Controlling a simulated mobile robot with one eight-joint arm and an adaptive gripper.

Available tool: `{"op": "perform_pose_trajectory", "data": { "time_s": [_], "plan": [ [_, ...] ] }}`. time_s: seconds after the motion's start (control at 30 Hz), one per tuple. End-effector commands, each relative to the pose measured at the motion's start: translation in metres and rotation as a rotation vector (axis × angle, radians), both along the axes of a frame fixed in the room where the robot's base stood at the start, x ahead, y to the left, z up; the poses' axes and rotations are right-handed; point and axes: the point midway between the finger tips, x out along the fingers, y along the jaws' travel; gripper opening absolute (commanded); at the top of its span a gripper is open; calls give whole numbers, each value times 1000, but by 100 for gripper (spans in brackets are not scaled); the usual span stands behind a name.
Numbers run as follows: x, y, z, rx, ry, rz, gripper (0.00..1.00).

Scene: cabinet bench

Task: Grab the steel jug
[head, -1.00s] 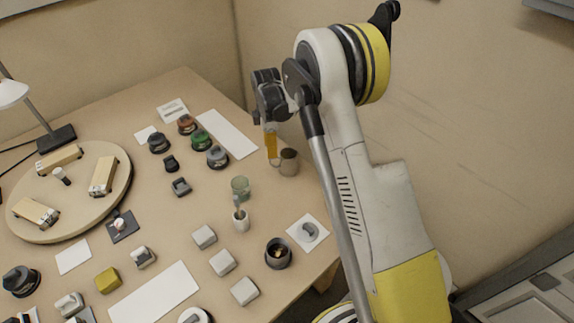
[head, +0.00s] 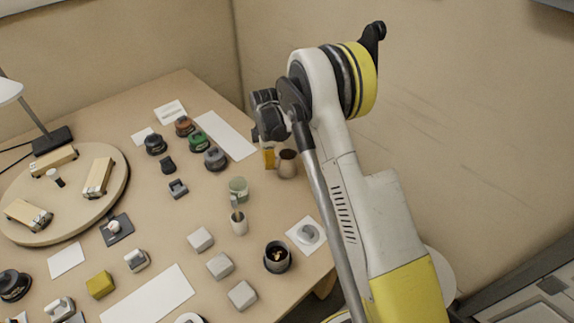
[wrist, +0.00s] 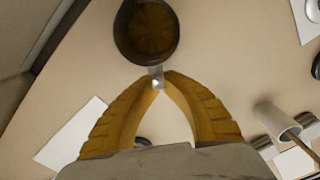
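The steel jug (head: 288,165) stands upright near the table's right edge, below my arm. In the wrist view I look down into its dark round mouth (wrist: 147,32), with a brownish inside. Its handle (wrist: 157,77) points toward my gripper. My gripper (wrist: 158,79) has its yellow fingers drawn together at the tips, with the handle between them and no clear gap on either side. In the head view my gripper (head: 268,160) is low at the jug's left side, and my wrist partly hides the fingers.
A white sheet (head: 225,136) lies behind and left. A dark pot (head: 278,256) and white blocks (head: 220,265) are nearer. The wall is close behind.

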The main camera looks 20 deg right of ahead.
Motion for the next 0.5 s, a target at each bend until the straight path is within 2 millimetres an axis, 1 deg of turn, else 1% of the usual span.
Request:
{"op": "perform_pose_trajectory", "data": {
  "time_s": [0.5],
  "plan": [
    [0, 0, 1, 0, 0, 0, 0]
  ]
}}
